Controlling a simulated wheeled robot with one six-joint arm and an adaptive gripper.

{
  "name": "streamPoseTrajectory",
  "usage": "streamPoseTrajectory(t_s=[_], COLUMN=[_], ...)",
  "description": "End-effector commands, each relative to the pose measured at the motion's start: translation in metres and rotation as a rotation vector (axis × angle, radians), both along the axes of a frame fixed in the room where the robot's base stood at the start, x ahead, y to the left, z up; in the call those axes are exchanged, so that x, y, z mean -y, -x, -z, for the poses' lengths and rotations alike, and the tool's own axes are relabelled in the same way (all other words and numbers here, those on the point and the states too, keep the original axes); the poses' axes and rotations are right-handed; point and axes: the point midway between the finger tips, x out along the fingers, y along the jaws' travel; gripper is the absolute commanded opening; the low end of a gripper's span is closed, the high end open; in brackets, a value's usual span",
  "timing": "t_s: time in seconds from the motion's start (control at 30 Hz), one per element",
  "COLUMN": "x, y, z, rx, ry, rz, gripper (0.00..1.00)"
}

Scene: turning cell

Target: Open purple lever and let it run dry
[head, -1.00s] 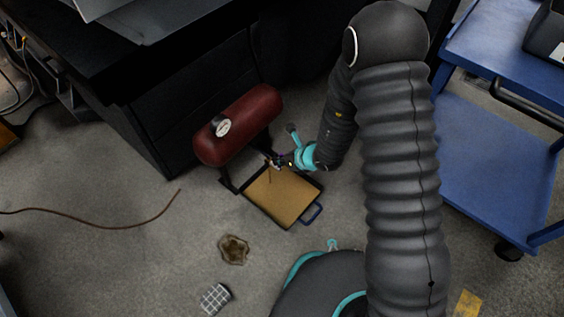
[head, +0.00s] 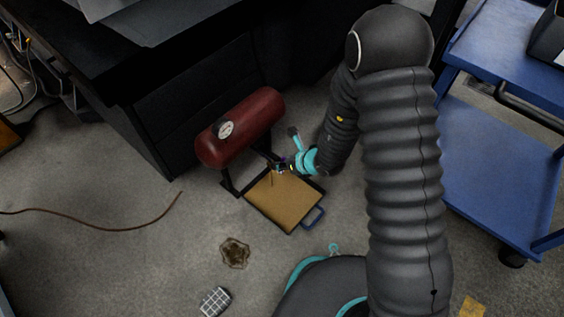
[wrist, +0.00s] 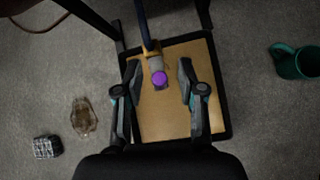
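A dark red tank (head: 252,119) with a round gauge (head: 224,129) lies on black legs above the floor. In the wrist view, the purple lever (wrist: 159,78) shows as a round purple end below a brass-coloured fitting, over the tray (wrist: 205,52). My gripper (wrist: 159,72) is open, one finger on each side of the lever, with visible gaps. In the head view, my gripper (head: 284,167) is small beside the fitting, and the lever's position is unclear.
A brown cable (head: 120,228) runs at left. A blue cart (head: 490,170) stands at right. A teal mug-like object (wrist: 296,62) shows right of the tray.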

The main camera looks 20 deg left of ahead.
Motion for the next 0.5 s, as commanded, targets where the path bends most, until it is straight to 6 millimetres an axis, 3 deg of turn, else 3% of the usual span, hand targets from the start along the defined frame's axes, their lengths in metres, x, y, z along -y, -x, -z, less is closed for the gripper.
streamPoseTrajectory(t_s=[0.17, 0.5], x=[0.009, 0.047], y=[0.003, 0.020], z=[-0.012, -0.055], rx=[0.000, 0.003], ry=[-0.001, -0.001], rz=[0.002, 0.000], gripper=[0.39, 0.39])
